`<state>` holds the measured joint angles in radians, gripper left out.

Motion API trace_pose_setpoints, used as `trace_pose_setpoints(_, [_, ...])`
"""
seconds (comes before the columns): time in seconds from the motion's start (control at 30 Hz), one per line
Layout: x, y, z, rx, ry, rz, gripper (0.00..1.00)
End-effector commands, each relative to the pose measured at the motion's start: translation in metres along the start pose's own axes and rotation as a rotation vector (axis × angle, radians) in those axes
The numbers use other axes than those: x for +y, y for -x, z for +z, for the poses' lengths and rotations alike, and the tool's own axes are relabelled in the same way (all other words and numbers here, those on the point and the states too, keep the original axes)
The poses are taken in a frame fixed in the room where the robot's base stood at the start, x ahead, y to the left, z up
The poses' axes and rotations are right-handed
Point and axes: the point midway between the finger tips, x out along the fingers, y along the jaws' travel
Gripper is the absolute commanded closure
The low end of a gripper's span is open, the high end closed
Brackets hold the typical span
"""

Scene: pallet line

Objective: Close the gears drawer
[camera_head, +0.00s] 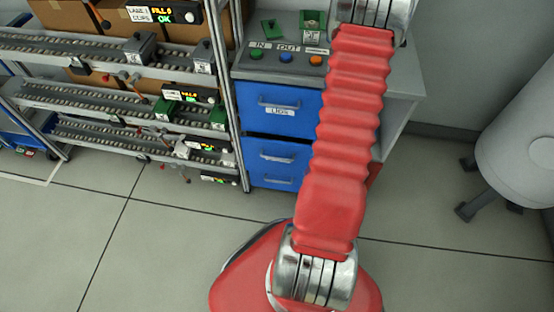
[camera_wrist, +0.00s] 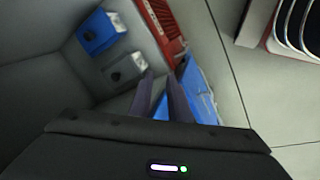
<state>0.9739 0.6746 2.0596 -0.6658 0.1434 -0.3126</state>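A grey cabinet with blue drawers stands in the head view. The upper blue drawer front (camera_head: 280,122) has a bar handle and a small white label, too small to read surely. Two more handles show on the blue fronts below (camera_head: 283,167). I cannot tell which is the gears drawer or how far each is out; my arm covers the cabinet's right part.
Buttons and green items top the cabinet (camera_head: 402,80). A roller rack (camera_head: 120,95) stands left, a white rounded machine (camera_head: 520,150) right. Floor in front is clear. The wrist view shows blue (camera_wrist: 100,32) and grey boxes and a red slatted part (camera_wrist: 163,25).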

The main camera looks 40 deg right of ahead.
Motion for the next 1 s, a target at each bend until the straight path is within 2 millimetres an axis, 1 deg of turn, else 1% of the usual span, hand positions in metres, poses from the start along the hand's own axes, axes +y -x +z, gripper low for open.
trace_pose_setpoints(0.03, [0.002, -0.017, 0.005, 0.015, 0.023, -0.004, 0.83])
trace_pose_setpoints(0.2, [0.008, -0.066, 0.013, 0.089, 0.116, -0.004, 0.83])
trace_pose_setpoints(0.37, [0.003, -0.108, 0.022, 0.174, 0.203, -0.024, 0.83])
trace_pose_setpoints(0.4, [0.0, -0.119, 0.025, 0.196, 0.224, -0.028, 0.83])
trace_pose_setpoints(0.47, [-0.004, -0.134, 0.029, 0.23, 0.255, -0.033, 0.83])
trace_pose_setpoints(0.6, [-0.02, -0.167, 0.04, 0.317, 0.322, -0.049, 0.83])
trace_pose_setpoints(0.67, [-0.029, -0.18, 0.044, 0.357, 0.35, -0.055, 0.83])
trace_pose_setpoints(0.8, [-0.053, -0.206, 0.051, 0.467, 0.414, -0.068, 0.83])
trace_pose_setpoints(0.87, [-0.064, -0.214, 0.052, 0.525, 0.446, -0.067, 0.83])
trace_pose_setpoints(0.9, [-0.072, -0.219, 0.052, 0.568, 0.469, -0.067, 0.83])
trace_pose_setpoints(1.0, [-0.093, -0.224, 0.047, 0.704, 0.544, -0.049, 0.83])
